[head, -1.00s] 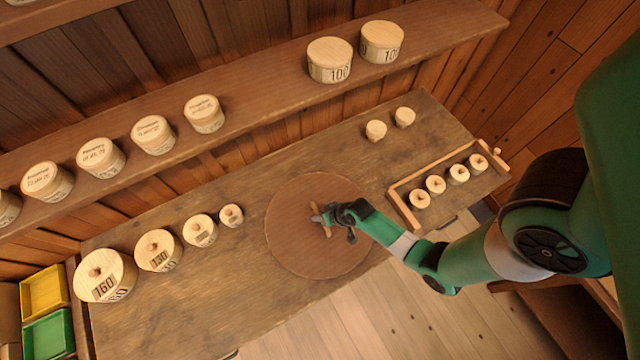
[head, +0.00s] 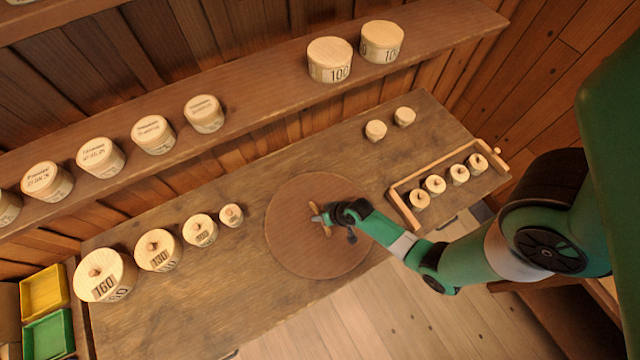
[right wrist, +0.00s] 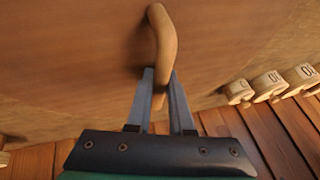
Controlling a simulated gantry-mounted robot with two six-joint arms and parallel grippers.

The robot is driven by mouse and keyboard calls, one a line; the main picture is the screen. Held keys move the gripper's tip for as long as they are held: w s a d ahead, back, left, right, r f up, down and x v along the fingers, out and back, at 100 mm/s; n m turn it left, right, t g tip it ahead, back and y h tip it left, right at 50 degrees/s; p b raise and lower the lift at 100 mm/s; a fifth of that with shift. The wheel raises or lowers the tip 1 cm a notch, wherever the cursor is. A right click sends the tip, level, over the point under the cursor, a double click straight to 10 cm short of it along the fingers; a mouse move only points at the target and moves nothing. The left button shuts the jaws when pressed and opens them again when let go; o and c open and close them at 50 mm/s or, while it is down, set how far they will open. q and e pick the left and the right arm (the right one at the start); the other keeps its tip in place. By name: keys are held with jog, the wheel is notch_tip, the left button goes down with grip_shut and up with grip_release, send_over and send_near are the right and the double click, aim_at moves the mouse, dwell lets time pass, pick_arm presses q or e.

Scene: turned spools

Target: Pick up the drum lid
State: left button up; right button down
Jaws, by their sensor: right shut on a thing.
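The drum lid (head: 300,245) is a large round brown wooden disc near the middle of the workbench. A curved light-wood handle stands up from its face. My right gripper (head: 324,218) is at this handle in the head view. In the right wrist view my right gripper (right wrist: 160,88) has its two grey fingers shut on the handle (right wrist: 163,40), with the lid's broad brown face (right wrist: 70,60) around it. I cannot tell whether the lid is resting or raised. My left gripper is not in view.
Several numbered wooden drums, such as the largest (head: 118,270), stand left of the lid. A wooden tray (head: 404,209) with several small spools is to the right. Two small spools (head: 376,130) stand behind. A shelf (head: 262,90) with round boxes runs along the back.

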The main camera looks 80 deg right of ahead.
jog(key=shift+r, duration=0.15)
jog(key=shift+r+p, duration=0.3)
jog(key=shift+r, duration=0.2)
notch_tip(320, 180, up, 2)
jog(key=shift+r+p, duration=0.1)
jog(key=shift+p, duration=0.3)
jog(key=s+a+r+p, duration=0.3)
jog(key=s+a+r, duration=0.4)
jog(key=s+r, duration=0.2)
jog(key=s, duration=0.2)
jog(key=shift+s+a+r, duration=0.3)
jog(key=shift+a+r, duration=0.05)
jog(key=shift+a, duration=0.05)
jog(key=shift+d, duration=0.1)
